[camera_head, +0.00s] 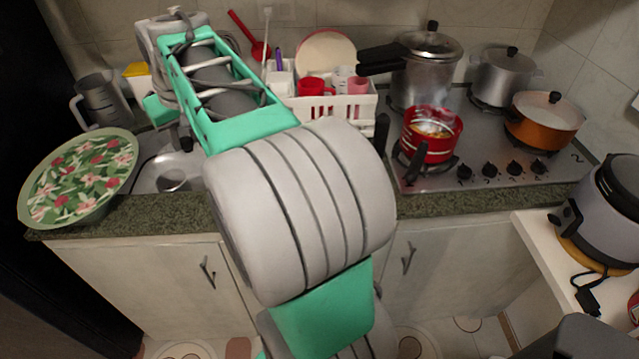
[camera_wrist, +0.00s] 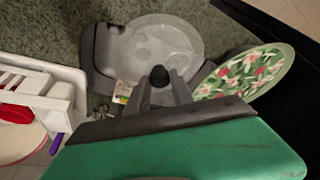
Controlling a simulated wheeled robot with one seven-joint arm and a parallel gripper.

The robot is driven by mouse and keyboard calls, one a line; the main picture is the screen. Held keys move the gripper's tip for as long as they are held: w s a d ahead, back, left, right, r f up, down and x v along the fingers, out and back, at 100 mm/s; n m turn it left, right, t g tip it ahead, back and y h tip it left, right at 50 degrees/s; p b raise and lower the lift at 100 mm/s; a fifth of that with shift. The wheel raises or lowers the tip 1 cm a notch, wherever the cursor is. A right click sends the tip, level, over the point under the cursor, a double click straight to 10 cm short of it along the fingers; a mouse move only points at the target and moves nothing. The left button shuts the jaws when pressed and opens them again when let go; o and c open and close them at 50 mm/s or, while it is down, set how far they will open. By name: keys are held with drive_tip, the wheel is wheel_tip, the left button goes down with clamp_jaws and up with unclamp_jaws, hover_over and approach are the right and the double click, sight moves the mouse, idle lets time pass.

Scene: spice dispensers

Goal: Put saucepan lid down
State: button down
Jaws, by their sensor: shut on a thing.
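In the wrist view my gripper (camera_wrist: 167,88) is shut on the saucepan lid by its round black knob (camera_wrist: 160,76). A pale grey, blotchy disc (camera_wrist: 150,42) beyond the knob looks like the lid's plate, over the sink area; I cannot tell whether it touches anything below. The red saucepan (camera_head: 431,133) stands uncovered on the stove's front left, with food inside and steam rising.
A floral tray (camera_head: 80,178) lies left of the sink (camera_head: 168,172). A white rack (camera_head: 345,108) with red and white dishes stands to the right. A pressure cooker (camera_head: 427,75), a lidded pot (camera_head: 503,75) and an orange pan (camera_head: 543,122) occupy the stove. Granite counter (camera_head: 460,202) edges the front.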

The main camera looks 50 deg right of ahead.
drive_tip(key=s+d+f+m+b, duration=0.1)
drive_tip(key=s+d+b, duration=0.1)
drive_tip(key=s+d, duration=0.45)
drive_tip(key=s+d+m+h+b, duration=0.1)
drive_tip(key=s+d+b, duration=0.2)
drive_tip(key=d, duration=0.7)
drive_tip(key=s+d+f+m+b, duration=0.1)
drive_tip(key=s+d+b, duration=0.1)
drive_tip(key=s+d, duration=0.45)
drive_tip(key=shift+w+d+f+b, duration=0.2)
drive_tip(key=shift+d+f+b, duration=0.15)
drive_tip(key=shift+f+b, duration=1.25)
drive_tip(key=shift+w+d+f+b, duration=0.15)
drive_tip(key=shift+d+f+b, duration=0.25)
drive_tip(key=shift+f+b, duration=1.2)
drive_tip(key=shift+w+d+f+b, duration=0.2)
drive_tip(key=shift+d+f+b, duration=0.15)
drive_tip(key=shift+f+b, duration=1.2)
drive_tip(key=c, duration=1.1)
unclamp_jaws()
drive_tip(key=shift+f+p, duration=0.2)
drive_tip(key=shift+p, duration=0.1)
